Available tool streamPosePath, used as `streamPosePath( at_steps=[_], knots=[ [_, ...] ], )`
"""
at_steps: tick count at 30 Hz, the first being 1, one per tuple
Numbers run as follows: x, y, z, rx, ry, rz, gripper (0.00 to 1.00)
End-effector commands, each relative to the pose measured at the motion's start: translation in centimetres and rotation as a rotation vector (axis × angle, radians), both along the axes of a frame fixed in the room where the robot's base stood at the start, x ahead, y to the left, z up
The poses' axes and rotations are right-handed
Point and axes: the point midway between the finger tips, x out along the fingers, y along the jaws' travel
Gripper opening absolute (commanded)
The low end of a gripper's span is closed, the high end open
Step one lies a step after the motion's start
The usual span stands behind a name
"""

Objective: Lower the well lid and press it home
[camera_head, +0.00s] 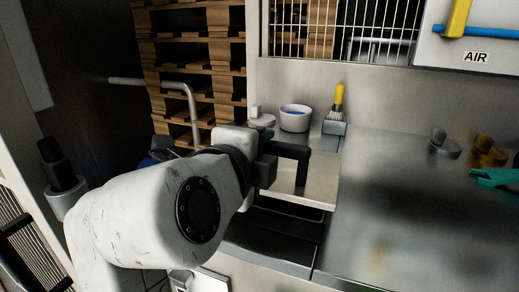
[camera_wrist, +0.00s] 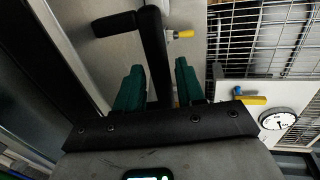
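The well lid (camera_head: 312,186) is a flat grey metal plate with a black bar handle (camera_head: 292,150). In the head view it stands raised over the dark well opening (camera_head: 290,207), with a gap under its front edge. My gripper (camera_head: 266,168) is at the left side of the handle. In the wrist view, the green fingers (camera_wrist: 160,66) stand on either side of one arm of the black handle (camera_wrist: 115,23). A narrow gap seems to show on the right, so I cannot tell whether they grip it. The well's inside is mostly hidden.
Behind the lid are a white bowl (camera_head: 295,119) and a yellow-handled brush (camera_head: 338,100). The steel counter (camera_head: 385,205) right of the lid is mostly clear; metal and brass knobs (camera_head: 487,150) and a green item (camera_head: 495,178) lie farther right. Wooden pallets (camera_head: 195,60) stand behind.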

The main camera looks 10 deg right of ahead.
Motion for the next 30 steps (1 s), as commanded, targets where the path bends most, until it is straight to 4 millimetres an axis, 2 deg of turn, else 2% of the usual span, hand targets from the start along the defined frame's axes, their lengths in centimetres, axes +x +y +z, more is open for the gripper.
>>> streamPosePath(
  at_steps=[3, 10, 14, 24, 30],
  knots=[
    [0.0, 0.0, 0.0, 0.000, 0.000, 0.000, 0.49],
    [-0.1, 0.1, 0.0, 0.000, 0.000, 0.001, 0.49],
    [-0.7, 0.6, 0.3, -0.002, -0.001, 0.002, 0.49],
    [-5.7, 4.0, 1.7, 0.000, 0.000, 0.004, 0.49],
    [-8.0, 5.4, 2.3, 0.000, -0.001, 0.002, 0.49]
  ],
)
